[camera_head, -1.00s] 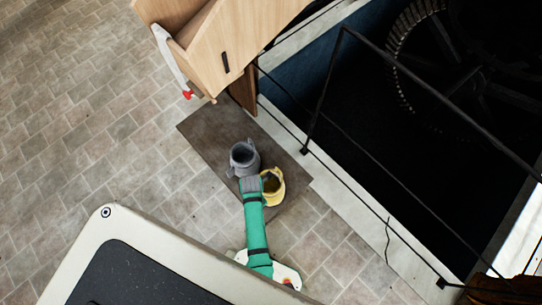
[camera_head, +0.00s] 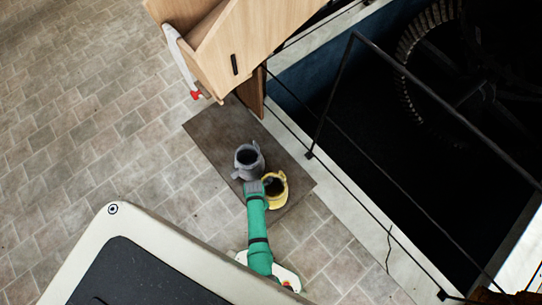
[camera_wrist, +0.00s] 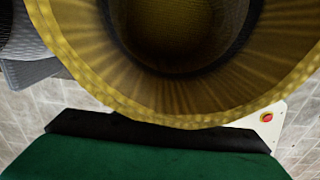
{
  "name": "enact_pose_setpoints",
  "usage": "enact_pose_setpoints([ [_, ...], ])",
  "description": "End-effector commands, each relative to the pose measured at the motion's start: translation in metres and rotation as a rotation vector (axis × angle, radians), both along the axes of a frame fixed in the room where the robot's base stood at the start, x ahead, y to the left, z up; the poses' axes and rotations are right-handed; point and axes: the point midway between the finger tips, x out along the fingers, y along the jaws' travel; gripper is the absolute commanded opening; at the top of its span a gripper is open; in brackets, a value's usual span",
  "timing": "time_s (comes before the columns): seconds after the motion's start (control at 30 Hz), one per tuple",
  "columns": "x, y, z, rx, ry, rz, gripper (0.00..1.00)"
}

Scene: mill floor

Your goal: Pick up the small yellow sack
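The small yellow sack (camera_head: 281,196) stands open at the top on a dark brown board (camera_head: 212,127). A grey sack (camera_head: 249,172) stands upright just behind and left of it. My gripper (camera_head: 268,186) is at the left side of the yellow sack's mouth, at the end of my green arm. In the wrist view the yellow sack's wide ribbed rim (camera_wrist: 100,75) fills the upper frame, very close, with a dark hollow inside. The fingertips are not clearly visible, so whether they are open or shut on the rim cannot be told.
A wooden cabinet or chute (camera_head: 228,55) with a red-tipped white part stands at the board's far end. A black railing (camera_head: 315,120) borders a dark pit with a large gear wheel (camera_head: 425,75) on the right. Tiled floor (camera_head: 80,130) lies open on the left.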

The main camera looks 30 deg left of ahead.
Motion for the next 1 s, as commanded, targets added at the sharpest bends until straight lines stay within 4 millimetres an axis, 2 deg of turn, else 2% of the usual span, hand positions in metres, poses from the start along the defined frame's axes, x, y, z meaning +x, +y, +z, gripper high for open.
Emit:
enact_pose_setpoints([
  [0.2, -0.001, 0.001, -0.015, -0.001, 0.001, 0.003, 0.34],
  [0.43, -0.001, 0.002, -0.016, 0.0, 0.0, 0.005, 0.34],
  [0.47, -0.001, 0.002, -0.016, 0.0, 0.0, 0.005, 0.32],
  [0.6, -0.001, 0.002, -0.016, 0.0, 0.0, 0.005, 0.0],
  [1.0, -0.001, 0.002, -0.015, 0.0, 0.0, 0.004, 0.0],
])
